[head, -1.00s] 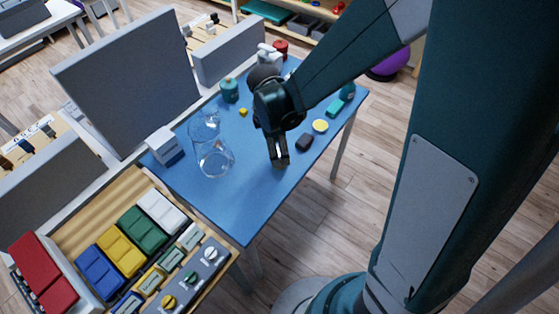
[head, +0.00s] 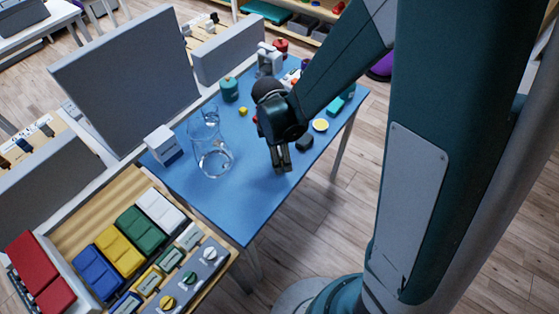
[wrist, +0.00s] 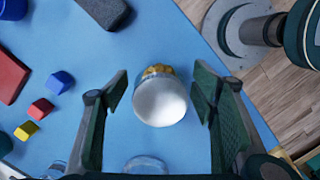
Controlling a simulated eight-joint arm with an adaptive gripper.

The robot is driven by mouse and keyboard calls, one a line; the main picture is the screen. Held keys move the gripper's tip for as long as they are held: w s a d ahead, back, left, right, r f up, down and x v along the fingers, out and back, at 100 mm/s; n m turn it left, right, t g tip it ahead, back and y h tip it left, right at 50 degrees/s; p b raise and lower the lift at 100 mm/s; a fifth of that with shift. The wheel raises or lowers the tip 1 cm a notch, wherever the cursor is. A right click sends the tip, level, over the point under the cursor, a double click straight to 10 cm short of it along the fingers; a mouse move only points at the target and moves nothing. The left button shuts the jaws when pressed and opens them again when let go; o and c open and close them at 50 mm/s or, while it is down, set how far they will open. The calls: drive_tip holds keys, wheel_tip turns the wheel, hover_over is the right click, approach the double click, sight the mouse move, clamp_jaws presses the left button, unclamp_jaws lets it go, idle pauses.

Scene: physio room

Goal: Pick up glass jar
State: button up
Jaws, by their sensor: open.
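In the wrist view a small round jar (wrist: 160,103) with a white top and yellow pieces showing at its far side stands on the blue table. My gripper (wrist: 162,84) is open, with one finger on each side of it. Gaps show between the jar and both fingers. In the head view my gripper (head: 281,163) points down low over the table's front part, and the jar is hidden there. A large clear glass vessel (head: 213,160) stands to the left of the gripper, with a smaller clear glass one (head: 205,118) behind it.
A dark block (head: 304,143) and a yellow disc (head: 320,125) lie right of my gripper. Small blue (wrist: 60,82) and yellow (wrist: 27,130) blocks and a red slab (wrist: 10,76) lie left in the wrist view. A white box (head: 164,146) stands at the table's left edge.

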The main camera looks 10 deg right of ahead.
drive_tip(key=shift+d+f, duration=0.1)
drive_tip(key=shift+f, duration=0.9)
drive_tip(key=c, duration=1.1)
drive_tip(key=shift+r, duration=0.1)
drive_tip(key=shift+r+p, duration=0.85)
drive_tip(key=shift+r, duration=4.05)
